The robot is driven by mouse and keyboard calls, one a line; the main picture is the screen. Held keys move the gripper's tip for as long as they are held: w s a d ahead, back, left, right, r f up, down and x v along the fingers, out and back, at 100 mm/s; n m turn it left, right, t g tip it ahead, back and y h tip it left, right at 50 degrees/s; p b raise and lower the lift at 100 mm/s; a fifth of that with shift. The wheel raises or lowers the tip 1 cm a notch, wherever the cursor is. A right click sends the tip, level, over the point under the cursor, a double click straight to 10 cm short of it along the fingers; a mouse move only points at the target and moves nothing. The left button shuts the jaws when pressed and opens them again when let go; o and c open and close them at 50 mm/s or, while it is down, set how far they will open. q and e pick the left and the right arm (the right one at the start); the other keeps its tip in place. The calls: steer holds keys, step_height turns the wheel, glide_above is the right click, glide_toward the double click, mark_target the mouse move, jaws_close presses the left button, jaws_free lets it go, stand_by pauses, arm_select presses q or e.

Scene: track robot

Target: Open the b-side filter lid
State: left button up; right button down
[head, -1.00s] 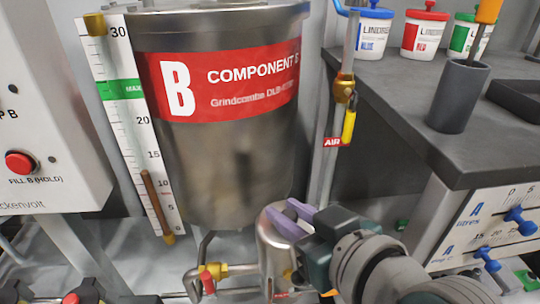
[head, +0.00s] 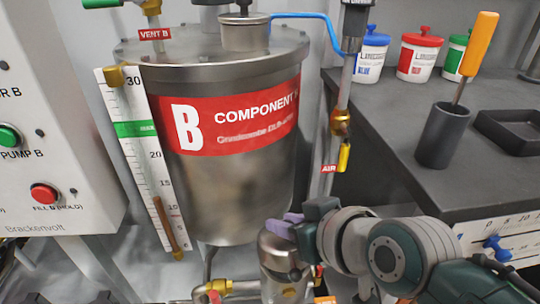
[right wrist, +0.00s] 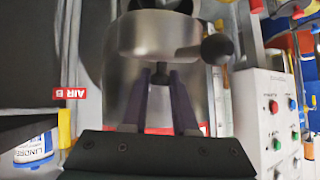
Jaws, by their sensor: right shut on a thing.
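The steel filter canister (head: 278,262) stands below the large B tank (head: 222,170) in the head view. A dark ball knob (head: 295,274) shows on its front. My right gripper (head: 285,224) is at the canister's top, its purple fingers close together and its arm coming from the lower right. In the right wrist view the fingers (right wrist: 160,75) are shut on a dark upright knob in front of a shiny steel band (right wrist: 150,38). The dark ball knob (right wrist: 217,48) shows to the right there. The gripper hides part of the lid. My left gripper is not in view.
A grey bench (head: 390,120) with a dark cup (head: 445,138) holding an orange-handled tool stands right. A vertical pipe with a yellow valve handle (head: 344,158) runs close behind the gripper. A control box (head: 45,140) is at left. Brass fittings and pipes lie below the tank.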

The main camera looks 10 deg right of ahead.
steer(key=shift+w+r+g, duration=0.4)
steer(key=shift+w+g+p, duration=0.3)
steer(key=shift+w+g, duration=0.15)
steer(key=shift+g, duration=0.05)
steer(key=shift+w+f, duration=0.1)
steer(key=shift+w, duration=0.1)
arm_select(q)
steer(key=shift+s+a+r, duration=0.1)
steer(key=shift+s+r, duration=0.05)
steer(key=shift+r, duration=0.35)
arm_select(e)
steer(key=shift+w, duration=0.2)
